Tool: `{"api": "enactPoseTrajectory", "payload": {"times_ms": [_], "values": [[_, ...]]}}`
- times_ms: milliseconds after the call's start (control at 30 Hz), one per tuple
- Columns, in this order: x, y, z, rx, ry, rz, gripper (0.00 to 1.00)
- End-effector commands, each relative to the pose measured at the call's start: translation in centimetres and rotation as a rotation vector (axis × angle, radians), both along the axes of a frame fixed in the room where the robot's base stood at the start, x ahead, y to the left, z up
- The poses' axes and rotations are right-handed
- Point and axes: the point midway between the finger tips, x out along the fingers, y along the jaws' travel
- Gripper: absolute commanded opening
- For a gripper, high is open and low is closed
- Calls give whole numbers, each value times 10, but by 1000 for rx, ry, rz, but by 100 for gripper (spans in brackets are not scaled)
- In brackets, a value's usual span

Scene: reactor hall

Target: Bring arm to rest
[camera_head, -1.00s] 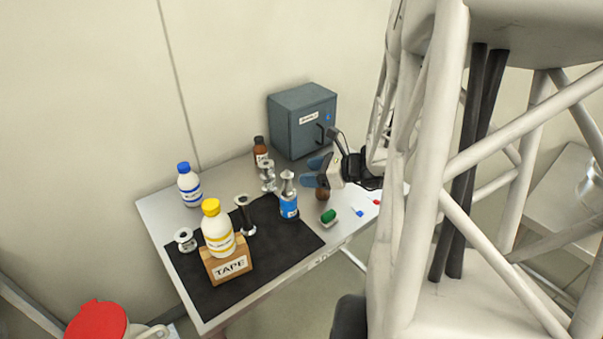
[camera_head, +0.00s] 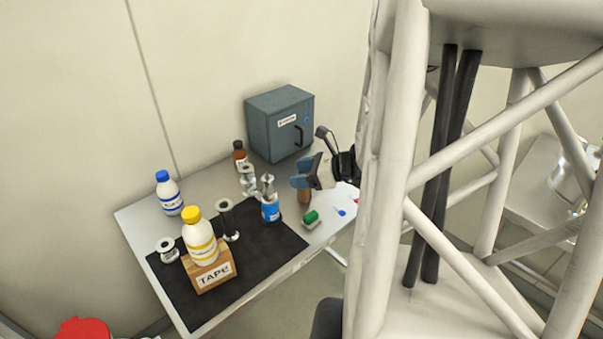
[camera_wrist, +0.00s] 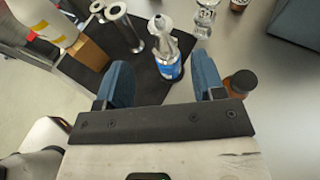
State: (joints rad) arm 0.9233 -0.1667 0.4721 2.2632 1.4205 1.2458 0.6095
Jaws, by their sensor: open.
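My gripper (camera_head: 304,174) is above the right part of the table, in front of the grey cabinet. Its two blue fingers are apart, and the wrist view shows nothing held between them (camera_wrist: 163,82). A blue-labelled container (camera_head: 270,210) with a metal piece on top stands on the black mat (camera_head: 265,243). In the wrist view the container (camera_wrist: 168,68) shows beyond the fingers. A brown object (camera_head: 305,196) is partly hidden below the gripper. In the wrist view it shows beside the right finger (camera_wrist: 241,84). Whether anything touches it, I cannot tell.
The grey cabinet (camera_head: 280,125) stands at the table's back. A brown bottle (camera_head: 240,155), a blue-capped bottle (camera_head: 169,194), metal spools (camera_head: 228,221) and a yellow-capped bottle (camera_head: 200,243) on a TAPE block (camera_head: 214,275) occupy the table. A green item (camera_head: 311,219) lies near the front edge.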

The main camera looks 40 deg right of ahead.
Motion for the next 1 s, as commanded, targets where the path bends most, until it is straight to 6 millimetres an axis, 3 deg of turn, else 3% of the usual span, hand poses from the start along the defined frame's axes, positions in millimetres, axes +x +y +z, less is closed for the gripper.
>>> {"api": "enactPoseTrajectory", "payload": {"times_ms": [567,767,1000], "values": [[4,9,5,-26,-3,36,63],[14,34,21,-104,-12,148,63],[25,82,48,-254,-34,353,63]]}}
